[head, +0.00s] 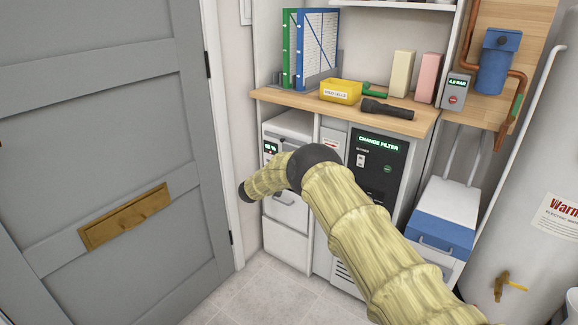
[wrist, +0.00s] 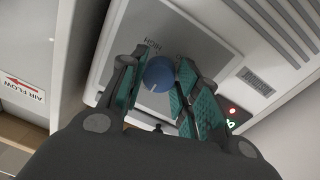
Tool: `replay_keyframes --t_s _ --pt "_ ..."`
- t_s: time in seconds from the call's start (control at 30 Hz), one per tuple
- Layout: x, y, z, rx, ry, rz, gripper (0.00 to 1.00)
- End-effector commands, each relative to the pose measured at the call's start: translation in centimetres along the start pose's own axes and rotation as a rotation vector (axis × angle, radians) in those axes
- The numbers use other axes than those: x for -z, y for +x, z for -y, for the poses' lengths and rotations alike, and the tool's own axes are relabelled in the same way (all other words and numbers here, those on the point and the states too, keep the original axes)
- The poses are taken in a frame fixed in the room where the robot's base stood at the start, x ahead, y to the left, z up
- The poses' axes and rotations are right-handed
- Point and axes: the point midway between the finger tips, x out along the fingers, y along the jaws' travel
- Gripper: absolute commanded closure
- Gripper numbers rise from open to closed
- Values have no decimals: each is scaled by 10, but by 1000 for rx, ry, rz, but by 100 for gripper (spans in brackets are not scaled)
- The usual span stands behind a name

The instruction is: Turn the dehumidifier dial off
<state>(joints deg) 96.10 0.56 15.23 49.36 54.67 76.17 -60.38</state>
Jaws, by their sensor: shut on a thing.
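The dehumidifier (head: 284,250) is a white unit under the wooden counter in the head view, with a small lit display on its upper front. My arm crosses in front of it there, and my gripper cannot be made out. In the wrist view the round blue dial (wrist: 159,75) sits on the grey panel (wrist: 205,35) of the unit. My gripper (wrist: 160,63) is shut on the dial, one teal-padded finger at each side. The word HIGH shows upside down beside the dial. Other dial markings are hidden or too small to read.
A red light (wrist: 232,110) and part of a green display show right of the gripper. A dark panel reading CHANGE FILTER (head: 378,145) stands right of the dehumidifier. The counter (head: 420,122) above holds a yellow box (head: 341,91) and a flashlight (head: 388,108). A grey door (head: 100,120) is at left.

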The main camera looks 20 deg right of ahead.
Motion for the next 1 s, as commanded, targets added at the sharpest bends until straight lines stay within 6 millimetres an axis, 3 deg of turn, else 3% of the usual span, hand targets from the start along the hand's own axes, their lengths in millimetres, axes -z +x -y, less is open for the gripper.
replay_keyframes --t_s 0.03,0.07,0.17,0.57,0.77,1.0 --pt "-3 -1 0 0 -3 3 92" --pt "-3 -1 0 0 -2 3 63" --pt "-3 -1 0 0 -2 2 46" --pt "-1 -4 0 1 -1 1 46" --pt "0 -30 1 2 0 1 46" --pt "0 -74 0 2 -1 1 46"
